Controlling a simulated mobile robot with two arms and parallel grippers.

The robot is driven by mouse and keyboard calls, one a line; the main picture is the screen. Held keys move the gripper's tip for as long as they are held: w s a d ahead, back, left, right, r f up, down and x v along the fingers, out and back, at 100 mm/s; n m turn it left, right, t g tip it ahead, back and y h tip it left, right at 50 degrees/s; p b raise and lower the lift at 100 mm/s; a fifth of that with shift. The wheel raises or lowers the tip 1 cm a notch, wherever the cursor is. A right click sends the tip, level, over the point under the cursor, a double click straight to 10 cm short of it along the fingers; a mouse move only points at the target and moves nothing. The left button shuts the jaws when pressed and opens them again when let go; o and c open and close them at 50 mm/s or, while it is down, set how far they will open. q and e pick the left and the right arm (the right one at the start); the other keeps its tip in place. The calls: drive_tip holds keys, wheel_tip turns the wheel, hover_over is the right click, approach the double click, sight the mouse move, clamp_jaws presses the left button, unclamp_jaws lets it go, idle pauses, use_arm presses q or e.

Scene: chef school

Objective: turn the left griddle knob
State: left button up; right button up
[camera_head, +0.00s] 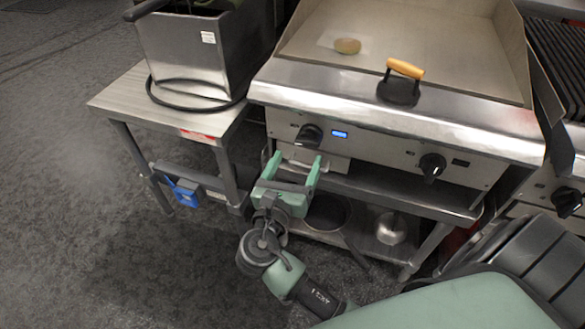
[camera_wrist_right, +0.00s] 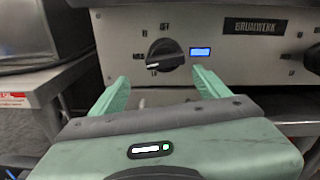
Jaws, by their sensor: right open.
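The left griddle knob (camera_head: 309,135) is a black dial on the steel front panel of the griddle (camera_head: 420,40). It also shows in the right wrist view (camera_wrist_right: 165,55), with markings around it and a lit blue display (camera_wrist_right: 200,52) to its right. My right gripper (camera_head: 295,160) is open and empty, just below and in front of the knob. In the wrist view its green fingers (camera_wrist_right: 161,82) point at the panel, one to each side of the knob and slightly lower. I see no contact with the knob. My left gripper is not in view.
A second griddle knob (camera_head: 432,166) is farther right. A steel side table (camera_head: 115,100) holds a fryer-like box (camera_head: 190,50). A shelf with pots (camera_head: 391,228) is below.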

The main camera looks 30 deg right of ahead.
sight(306, 143)
drive_tip(key=shift+s+d+r+h, duration=0.1)
drive_tip(key=shift+s+r+h, duration=0.2)
drive_tip(key=shift+r, duration=0.25)
drive_tip(key=shift+w+d+r, duration=0.15)
drive_tip(key=shift+d+r, duration=0.05)
drive_tip(key=shift+d, duration=0.1)
drive_tip(key=b+x, duration=0.1)
drive_tip(key=x, duration=0.6)
drive_tip(key=shift+w, duration=0.1)
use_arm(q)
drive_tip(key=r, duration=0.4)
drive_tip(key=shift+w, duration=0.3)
use_arm(e)
drive_tip(key=shift+f, duration=0.1)
drive_tip(key=c, duration=1.4)
